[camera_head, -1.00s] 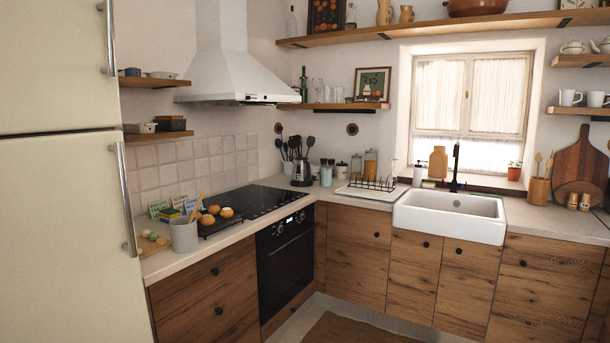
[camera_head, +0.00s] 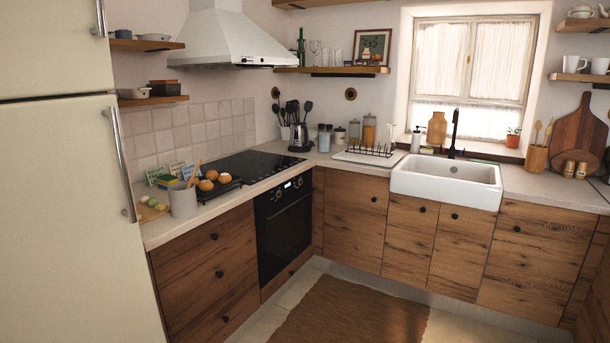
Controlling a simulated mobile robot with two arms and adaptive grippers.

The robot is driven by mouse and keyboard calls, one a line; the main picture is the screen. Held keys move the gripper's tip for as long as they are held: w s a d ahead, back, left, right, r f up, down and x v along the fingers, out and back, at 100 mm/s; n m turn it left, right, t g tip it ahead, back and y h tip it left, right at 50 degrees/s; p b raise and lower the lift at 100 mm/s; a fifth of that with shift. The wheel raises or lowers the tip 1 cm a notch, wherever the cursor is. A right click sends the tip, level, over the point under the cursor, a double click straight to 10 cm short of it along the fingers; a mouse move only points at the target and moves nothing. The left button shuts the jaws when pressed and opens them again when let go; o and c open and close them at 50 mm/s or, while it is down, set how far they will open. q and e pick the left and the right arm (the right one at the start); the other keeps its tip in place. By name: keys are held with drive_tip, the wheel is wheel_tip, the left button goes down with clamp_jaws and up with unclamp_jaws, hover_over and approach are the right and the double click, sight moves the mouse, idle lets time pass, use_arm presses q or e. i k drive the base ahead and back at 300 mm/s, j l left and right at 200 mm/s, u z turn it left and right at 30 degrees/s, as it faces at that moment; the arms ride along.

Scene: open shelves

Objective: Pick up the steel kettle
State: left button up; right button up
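The steel kettle (camera_head: 299,138) stands upright on the counter in the back corner, just right of the black cooktop's far end. It looks small and shiny with dark parts. Dark utensils in a holder (camera_head: 287,130) stand close behind it and to its left. Neither of my grippers shows in the head view.
A black cooktop (camera_head: 251,164) and a grey pot (camera_head: 183,201) lie along the left counter. Jars (camera_head: 369,132), a dish rack (camera_head: 371,150) and a white sink (camera_head: 447,181) are to the right. A brown rug (camera_head: 350,309) covers part of the open floor.

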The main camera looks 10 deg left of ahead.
sight(299, 140)
drive_tip(key=i, duration=3.7)
